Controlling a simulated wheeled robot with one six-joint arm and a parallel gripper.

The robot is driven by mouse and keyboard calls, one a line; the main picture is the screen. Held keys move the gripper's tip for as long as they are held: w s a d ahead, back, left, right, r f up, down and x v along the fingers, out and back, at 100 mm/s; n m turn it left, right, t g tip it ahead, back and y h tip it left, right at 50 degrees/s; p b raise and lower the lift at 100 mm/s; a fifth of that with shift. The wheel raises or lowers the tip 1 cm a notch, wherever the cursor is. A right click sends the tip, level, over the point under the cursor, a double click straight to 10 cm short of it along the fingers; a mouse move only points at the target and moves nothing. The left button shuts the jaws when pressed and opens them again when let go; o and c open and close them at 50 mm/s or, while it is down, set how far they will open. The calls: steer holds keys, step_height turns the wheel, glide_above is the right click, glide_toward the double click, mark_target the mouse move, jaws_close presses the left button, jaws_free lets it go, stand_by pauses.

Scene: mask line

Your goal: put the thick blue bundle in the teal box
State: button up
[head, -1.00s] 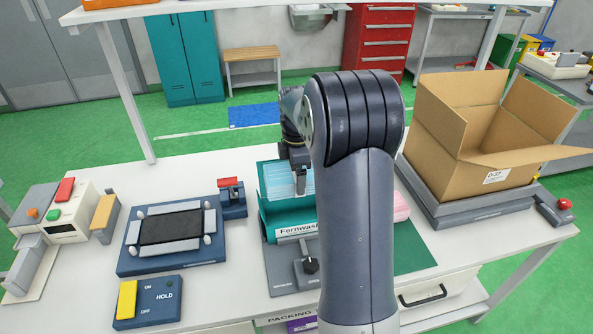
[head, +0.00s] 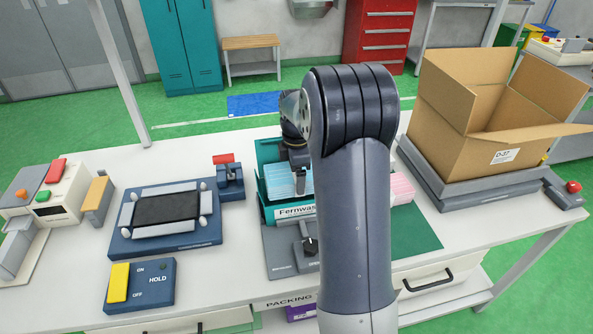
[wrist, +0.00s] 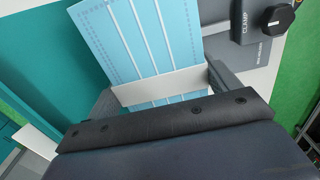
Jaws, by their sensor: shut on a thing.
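The thick blue bundle (head: 279,182) shows in the head view within the outline of the teal box (head: 265,152), behind its labelled front wall. My gripper (head: 300,182) reaches down over it from above, partly hidden by my arm. In the wrist view the light blue bundle (wrist: 135,40), with white stripes and a pale band (wrist: 160,87), lies between my two fingers, which are shut on it. Its lower end is hidden. I cannot tell whether it touches the box floor.
A pink bundle (head: 401,187) lies right of the box, by a green mat (head: 415,228). A clamp (head: 306,246) stands in front of the box. An open carton (head: 470,150) is at the right.

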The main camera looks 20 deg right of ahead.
stand_by(0.3)
steer(key=o, duration=0.9)
steer(key=shift+r+p, duration=2.95)
steer(key=shift+r, duration=0.6)
steer(key=shift+f, duration=0.2)
step_height(320, 180, down, 7)
steer(key=b, duration=0.5)
steer(key=shift+r+b, duration=0.2)
steer(key=shift+b, duration=0.2)
